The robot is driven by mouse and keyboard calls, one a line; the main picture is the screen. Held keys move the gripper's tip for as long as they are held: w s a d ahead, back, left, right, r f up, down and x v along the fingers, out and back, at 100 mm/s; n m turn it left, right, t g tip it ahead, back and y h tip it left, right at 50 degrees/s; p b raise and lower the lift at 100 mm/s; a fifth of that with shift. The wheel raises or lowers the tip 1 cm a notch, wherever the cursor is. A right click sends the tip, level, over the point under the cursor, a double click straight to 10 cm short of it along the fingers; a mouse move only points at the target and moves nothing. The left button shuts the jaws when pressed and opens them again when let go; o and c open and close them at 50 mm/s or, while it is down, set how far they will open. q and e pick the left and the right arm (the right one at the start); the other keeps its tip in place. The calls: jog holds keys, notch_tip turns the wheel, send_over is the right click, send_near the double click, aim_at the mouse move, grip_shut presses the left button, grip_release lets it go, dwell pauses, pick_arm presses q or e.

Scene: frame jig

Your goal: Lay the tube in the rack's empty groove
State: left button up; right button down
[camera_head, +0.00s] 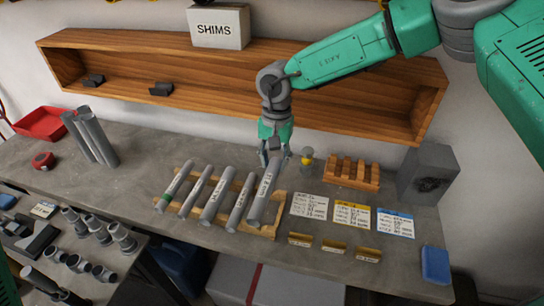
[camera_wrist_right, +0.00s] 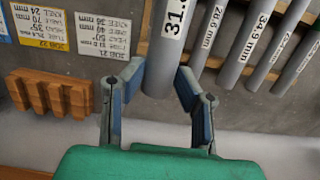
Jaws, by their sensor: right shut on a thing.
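My right gripper (camera_head: 273,160) is shut on the far end of a grey tube (camera_head: 262,200) with a white label. In the right wrist view the gripper (camera_wrist_right: 158,85) has one blue-padded finger on each side of that tube (camera_wrist_right: 160,50), whose label starts with 31. The tube is over the right end of the wooden rack (camera_head: 265,232), roughly parallel to several other grey tubes (camera_head: 217,195) in it. I cannot tell whether it touches the rack. The groove beneath it is hidden. My left gripper is not in view.
A brown notched block (camera_head: 352,173), a dark grey box (camera_head: 428,175) and paper cards (camera_head: 352,214) are right of the rack. Upright tubes (camera_head: 92,138) and a red tray (camera_head: 43,123) are at left. A wooden shelf (camera_head: 220,85) hangs behind.

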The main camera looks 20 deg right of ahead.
jog(key=shift+w+a+f, duration=0.1)
jog(key=shift+f, duration=0.45)
jog(key=shift+w+a+f+b, duration=0.1)
jog(key=shift+w+f+b, duration=0.1)
jog(key=shift+f+b, duration=0.25)
jog(key=shift+w+a+f+b, duration=0.1)
jog(key=shift+w+f+b, duration=0.05)
jog(key=shift+f+b, duration=0.75)
jog(key=shift+f, duration=0.15)
jog(key=f+b, duration=0.1)
jog(key=f, duration=0.2)
jog(key=shift+s+d+f+b, duration=0.1)
jog(key=shift+d+f+b, duration=0.1)
jog(key=shift+b, duration=0.15)
jog(key=shift+a+f+b, duration=0.15)
jog(key=shift+f+b, duration=0.55)
jog(key=shift+f, duration=0.7)
